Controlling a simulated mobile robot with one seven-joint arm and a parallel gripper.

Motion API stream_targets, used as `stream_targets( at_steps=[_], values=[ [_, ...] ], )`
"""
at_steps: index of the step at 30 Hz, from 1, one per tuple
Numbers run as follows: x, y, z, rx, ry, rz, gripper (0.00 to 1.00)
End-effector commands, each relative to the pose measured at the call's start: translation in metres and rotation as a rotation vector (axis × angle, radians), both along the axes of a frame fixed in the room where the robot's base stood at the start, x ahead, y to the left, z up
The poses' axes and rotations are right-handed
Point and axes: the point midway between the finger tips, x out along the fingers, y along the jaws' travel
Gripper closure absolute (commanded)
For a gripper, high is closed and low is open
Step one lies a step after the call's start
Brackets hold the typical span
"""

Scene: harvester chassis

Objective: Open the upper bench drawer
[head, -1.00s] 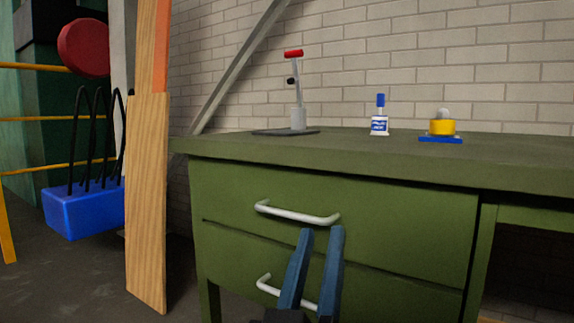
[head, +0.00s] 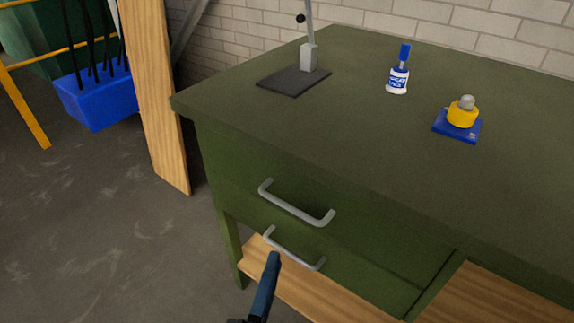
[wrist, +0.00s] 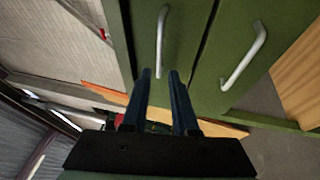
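The green bench has two drawers, one above the other, and both look shut. The upper drawer (head: 240,194) has a grey bar handle (head: 295,206); this handle is also in the wrist view (wrist: 161,40). The lower drawer's handle (head: 293,250) shows to its right in the wrist view (wrist: 243,55). My gripper (head: 273,256) is in front of the drawers, its blue finger overlapping the lower handle in the head view. In the wrist view the two fingers (wrist: 159,72) are apart and empty, with the upper handle's near end appearing between the tips. Contact cannot be told.
On the bench top (head: 350,150) stand a grey stand on a dark plate (head: 293,80), a blue-and-white bottle (head: 398,75) and a yellow piece on a blue base (head: 461,115). A wooden plank (head: 150,90) leans at left beside a blue box (head: 97,100). Floor left is clear.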

Motion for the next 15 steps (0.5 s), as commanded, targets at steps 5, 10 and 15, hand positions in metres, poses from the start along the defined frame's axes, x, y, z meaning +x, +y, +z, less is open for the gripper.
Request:
stream_targets(
  at_steps=[5, 10, 15],
  values=[
    [-0.003, 0.004, 0.0, -0.05, 0.018, 0.01, 0.73],
    [0.017, -0.001, 0.005, -0.049, 0.015, 0.007, 0.73],
    [0.05, -0.01, 0.012, -0.049, 0.014, 0.006, 0.73]
  ],
)
